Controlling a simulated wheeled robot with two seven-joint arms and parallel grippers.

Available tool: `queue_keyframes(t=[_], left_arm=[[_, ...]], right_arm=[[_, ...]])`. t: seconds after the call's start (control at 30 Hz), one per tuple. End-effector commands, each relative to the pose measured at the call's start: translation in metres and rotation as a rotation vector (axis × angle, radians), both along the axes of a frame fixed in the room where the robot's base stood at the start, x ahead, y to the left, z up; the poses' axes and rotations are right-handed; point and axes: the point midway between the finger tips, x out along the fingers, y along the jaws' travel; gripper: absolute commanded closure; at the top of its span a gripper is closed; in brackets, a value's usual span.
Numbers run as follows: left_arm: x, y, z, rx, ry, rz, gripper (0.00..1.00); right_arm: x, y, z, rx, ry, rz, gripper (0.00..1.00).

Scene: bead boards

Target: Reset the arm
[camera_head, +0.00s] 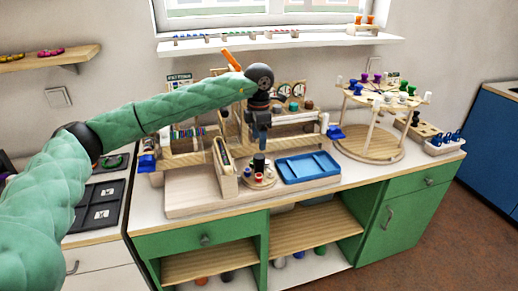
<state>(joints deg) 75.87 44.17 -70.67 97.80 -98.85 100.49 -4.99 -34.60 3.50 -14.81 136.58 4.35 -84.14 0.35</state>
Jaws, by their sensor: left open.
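My left arm, in a padded green sleeve, comes in from the left and reaches over the counter. Its left gripper (261,142) points down above the small round wooden board (270,182), which holds a few short pegs or beads. The gripper is open, and I see nothing between its fingers. It looks apart from the board, though its height is hard to judge. My right gripper is not in view.
A blue tray (309,168) lies right of the round board. A tiered wooden stand (366,153) with coloured knobs stands further right. A wooden rack (182,160) stands left. A wall shelf (285,43) runs behind. The counter's front strip (330,186) is clear.

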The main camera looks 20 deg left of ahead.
Motion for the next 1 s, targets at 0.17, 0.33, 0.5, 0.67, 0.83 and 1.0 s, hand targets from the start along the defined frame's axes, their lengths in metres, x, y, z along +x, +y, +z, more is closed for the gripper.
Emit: queue_keyframes(t=[0.17,0.33,0.5,0.67,0.83,1.0], left_arm=[[0.0,0.0,0.009,-0.001,0.001,0.0,0.42],[0.0,0.0,0.01,0.0,0.001,-0.001,0.42],[0.001,-0.001,0.01,-0.006,-0.004,0.003,0.42],[0.014,-0.018,0.011,-0.095,-0.074,0.009,0.42],[0.035,-0.061,0.024,-0.328,-0.188,0.017,0.42],[0.045,-0.11,0.052,-0.604,-0.276,0.032,0.42]], right_arm=[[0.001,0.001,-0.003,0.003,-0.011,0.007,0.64],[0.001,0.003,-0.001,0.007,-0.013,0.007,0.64],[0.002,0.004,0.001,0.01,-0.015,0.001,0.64],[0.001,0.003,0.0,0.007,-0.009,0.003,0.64],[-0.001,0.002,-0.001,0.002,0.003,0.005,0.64],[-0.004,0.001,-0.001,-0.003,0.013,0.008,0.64]])
